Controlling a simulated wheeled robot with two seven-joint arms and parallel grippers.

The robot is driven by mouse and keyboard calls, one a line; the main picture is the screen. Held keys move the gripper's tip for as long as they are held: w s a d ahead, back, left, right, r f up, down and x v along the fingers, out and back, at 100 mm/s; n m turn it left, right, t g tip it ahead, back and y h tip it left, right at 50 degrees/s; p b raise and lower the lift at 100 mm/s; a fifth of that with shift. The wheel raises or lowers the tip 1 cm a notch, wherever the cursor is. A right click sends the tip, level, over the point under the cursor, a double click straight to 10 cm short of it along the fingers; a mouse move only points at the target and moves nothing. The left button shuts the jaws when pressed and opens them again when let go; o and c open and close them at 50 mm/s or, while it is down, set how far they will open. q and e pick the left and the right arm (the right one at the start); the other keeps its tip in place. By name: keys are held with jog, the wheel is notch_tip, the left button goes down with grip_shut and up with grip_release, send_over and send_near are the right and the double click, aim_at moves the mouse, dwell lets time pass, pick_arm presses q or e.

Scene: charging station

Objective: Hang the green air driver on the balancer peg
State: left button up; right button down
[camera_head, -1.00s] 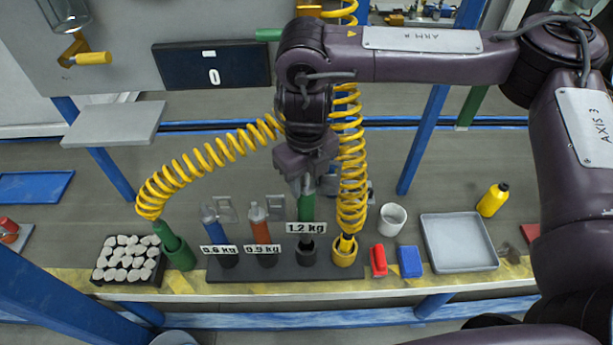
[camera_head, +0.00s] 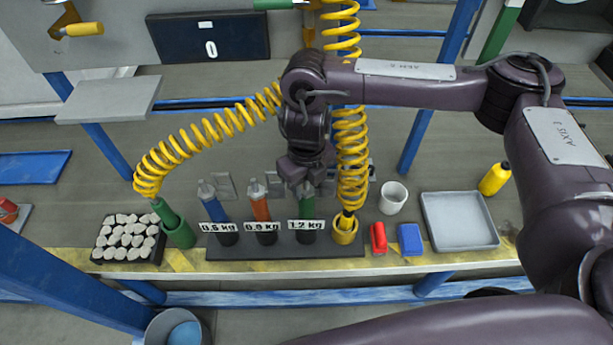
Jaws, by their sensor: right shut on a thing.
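The green air driver (camera_head: 308,202) with the "1.2 kg" label stands upright in the right place of the dark stand (camera_head: 290,252). My right gripper (camera_head: 307,184) is shut on its upper part from above and hides its top. Its lower end appears to be down in the stand's holder. A yellow peg (camera_head: 82,29) sticks out from the grey panel at the upper left. A green bar (camera_head: 275,4) shows at the top edge. I cannot tell which is the balancer peg. My left gripper is not in view.
Blue (camera_head: 213,206) and orange (camera_head: 261,207) drivers stand left of the green one. A yellow coiled hose (camera_head: 350,165) hangs close right of my gripper. A white cup (camera_head: 393,197), red block (camera_head: 378,237), blue block (camera_head: 410,238) and grey tray (camera_head: 459,220) lie right.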

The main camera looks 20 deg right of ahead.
jog(key=shift+f, duration=0.1)
dwell(0.3)
jog(key=c, duration=0.9)
grip_release()
jog(key=shift+s, duration=0.1)
jog(key=shift+c, duration=0.2)
jog(key=shift+f+b, duration=0.1)
jog(key=shift+b, duration=0.2)
jog(key=r, duration=0.5)
jog(key=a+r+p, duration=0.1)
jog(key=r, duration=0.2)
jog(key=shift+s, duration=0.1)
